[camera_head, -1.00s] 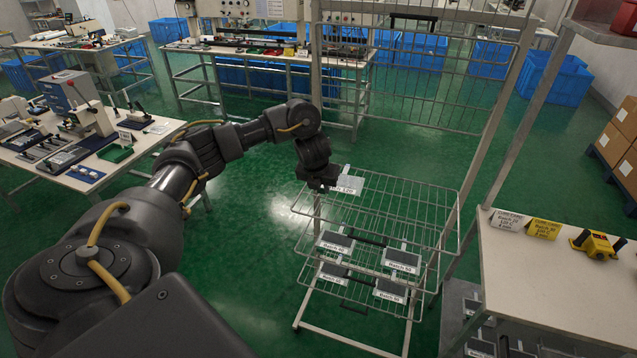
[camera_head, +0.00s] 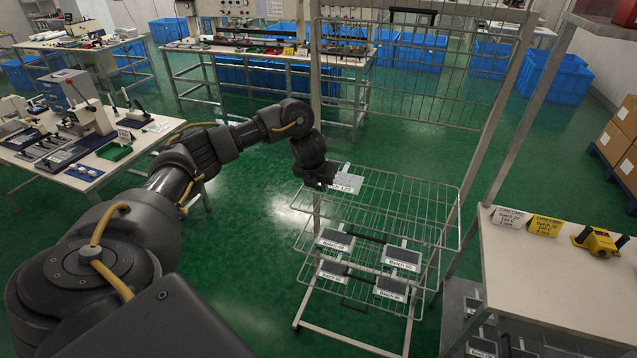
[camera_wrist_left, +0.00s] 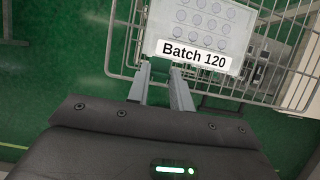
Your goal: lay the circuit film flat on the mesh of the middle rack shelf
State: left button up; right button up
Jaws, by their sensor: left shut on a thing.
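The circuit film (camera_head: 350,183) is a pale sheet with a white label; in the left wrist view the film (camera_wrist_left: 203,18) shows rows of round pads and reads "Batch 120". My left gripper (camera_head: 333,184) is shut on its near edge, the fingers (camera_wrist_left: 160,72) under or at the label. The film is over the far left part of the uppermost visible wire mesh shelf (camera_head: 400,205) of the rack. I cannot tell whether it touches the mesh. That shelf looks otherwise empty. My right gripper is not in view.
Lower shelves hold several dark films with white labels, such as one at front right (camera_head: 402,258). A rack post (camera_head: 315,90) stands close behind my gripper. A bench (camera_head: 560,280) with a yellow device (camera_head: 597,242) is at the right.

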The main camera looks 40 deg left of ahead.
aim_at(321, 206)
pick_arm(q)
jog(key=shift+f+b, duration=2)
jog(key=shift+f, duration=1.1)
jog(key=shift+f, duration=0.35)
jog(key=o, duration=1)
jog(key=shift+s+r, duration=0.1)
jog(key=shift+r, duration=0.25)
jog(key=p+v, duration=0.2)
jog(key=v, duration=0.8)
